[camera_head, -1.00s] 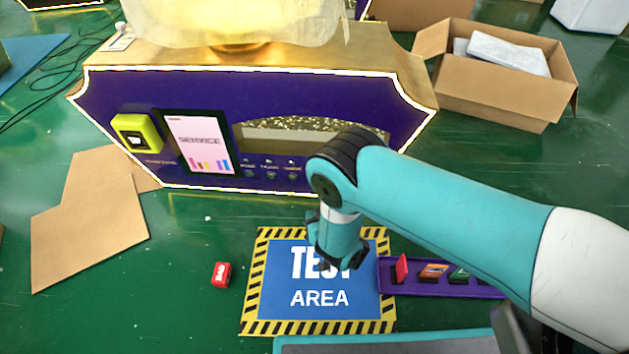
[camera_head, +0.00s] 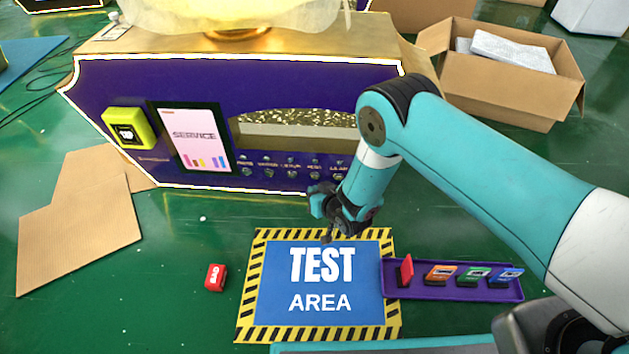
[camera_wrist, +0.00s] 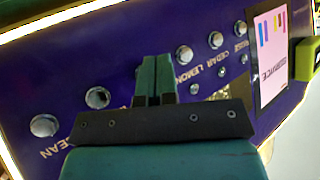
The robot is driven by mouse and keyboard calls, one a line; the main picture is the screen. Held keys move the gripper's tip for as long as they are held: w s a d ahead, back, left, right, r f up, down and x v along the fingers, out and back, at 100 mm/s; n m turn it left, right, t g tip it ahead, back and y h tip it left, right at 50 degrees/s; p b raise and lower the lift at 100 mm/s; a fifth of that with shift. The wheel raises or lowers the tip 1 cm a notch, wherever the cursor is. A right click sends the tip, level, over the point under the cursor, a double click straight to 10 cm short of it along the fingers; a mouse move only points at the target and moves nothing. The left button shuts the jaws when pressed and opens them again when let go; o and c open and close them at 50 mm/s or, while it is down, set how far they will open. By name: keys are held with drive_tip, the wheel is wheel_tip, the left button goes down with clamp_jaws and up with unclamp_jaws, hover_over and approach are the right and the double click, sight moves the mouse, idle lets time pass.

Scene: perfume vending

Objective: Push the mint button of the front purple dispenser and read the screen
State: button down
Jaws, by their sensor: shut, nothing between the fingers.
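The front purple dispenser (camera_head: 300,90) has a row of small round buttons along its lower front. Its lit screen (camera_head: 190,137) reads "SERVICE" above coloured bars. The wrist view shows the buttons upside down, among them a lemon button (camera_wrist: 184,54), a cedar button (camera_wrist: 215,40), a rose-labelled button (camera_wrist: 240,28) and an ocean-labelled button (camera_wrist: 43,126). No mint label is readable; one label is partly hidden behind my gripper. My gripper (camera_head: 322,198) is low in front of the panel's right part. In the wrist view its fingers (camera_wrist: 155,65) are shut and empty, pointing at the panel; contact cannot be told.
A yellow-green box (camera_head: 128,128) is on the panel's left. On the floor in front are a test area mat (camera_head: 270,300), a red "BAD" block (camera_head: 215,277) and a purple tray (camera_head: 460,293) with coloured pieces. An open cardboard box (camera_head: 500,100) stands at right.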

drive_tip(key=shift+w+d, duration=0.1)
drive_tip(key=shift+w, duration=0.55)
idle(1.6)
drive_tip(key=shift+w+b, duration=0.3)
drive_tip(key=shift+w, duration=0.1)
drive_tip(key=shift+w, duration=0.45)
idle(0.5)
idle(0.3)
drive_tip(key=shift+s+p, duration=0.35)
drive_tip(key=shift+s, duration=0.5)
drive_tip(key=shift+s+a+p, duration=0.2)
drive_tip(key=shift+s+p, duration=1.15)
drive_tip(key=shift+s, duration=1.2)
